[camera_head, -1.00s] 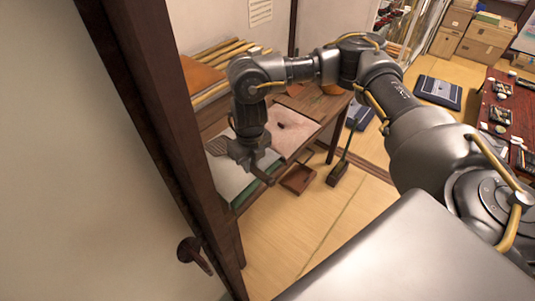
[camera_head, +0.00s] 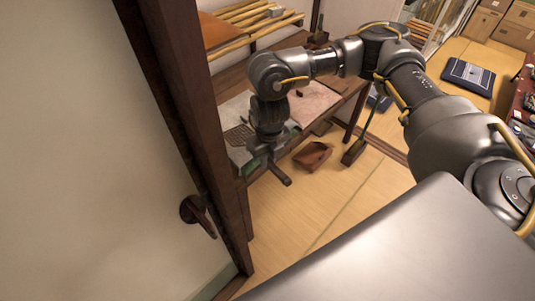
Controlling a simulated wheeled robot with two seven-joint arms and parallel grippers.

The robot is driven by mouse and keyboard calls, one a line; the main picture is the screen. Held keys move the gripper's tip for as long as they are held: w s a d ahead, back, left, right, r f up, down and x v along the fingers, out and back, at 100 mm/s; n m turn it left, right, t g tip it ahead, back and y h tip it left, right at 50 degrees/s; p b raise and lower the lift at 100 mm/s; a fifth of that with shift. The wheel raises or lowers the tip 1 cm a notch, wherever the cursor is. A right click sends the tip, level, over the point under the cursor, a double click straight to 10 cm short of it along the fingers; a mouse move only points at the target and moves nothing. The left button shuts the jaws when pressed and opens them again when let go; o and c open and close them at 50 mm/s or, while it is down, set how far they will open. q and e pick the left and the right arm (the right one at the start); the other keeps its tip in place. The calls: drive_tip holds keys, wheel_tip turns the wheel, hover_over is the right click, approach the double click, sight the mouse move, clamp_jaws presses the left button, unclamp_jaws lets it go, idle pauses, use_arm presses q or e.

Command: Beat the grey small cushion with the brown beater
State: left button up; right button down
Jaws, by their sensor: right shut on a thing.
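My right gripper (camera_head: 266,151) points down over the near end of a wooden table and is shut on the brown beater. The beater's dark handle end (camera_head: 280,175) sticks out below right of the jaws, and its flat, lattice-like head (camera_head: 238,135) shows to their left. A pale grey flat thing (camera_head: 238,157) lies on the table under the gripper, partly hidden; I cannot tell whether it is the grey small cushion. My left gripper is out of view.
A dark wooden post (camera_head: 190,110) and wall stand close on the left. A pinkish sheet (camera_head: 312,104) with a small dark thing lies farther along the table. A brown dustpan (camera_head: 313,156) and a broom (camera_head: 354,150) are on the tatami. A blue cushion (camera_head: 467,76) lies beyond.

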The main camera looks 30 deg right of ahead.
wheel_tip(320, 180, up, 10)
drive_tip(key=p, duration=0.8)
wheel_tip(320, 180, down, 10)
drive_tip(key=b, duration=0.7)
drive_tip(key=shift+a+b, duration=0.1)
drive_tip(key=shift+b, duration=0.25)
drive_tip(key=shift+w, duration=0.1)
drive_tip(key=shift+r+p, duration=0.25)
drive_tip(key=shift+p, duration=0.1)
wheel_tip(320, 180, up, 9)
drive_tip(key=p, duration=0.8)
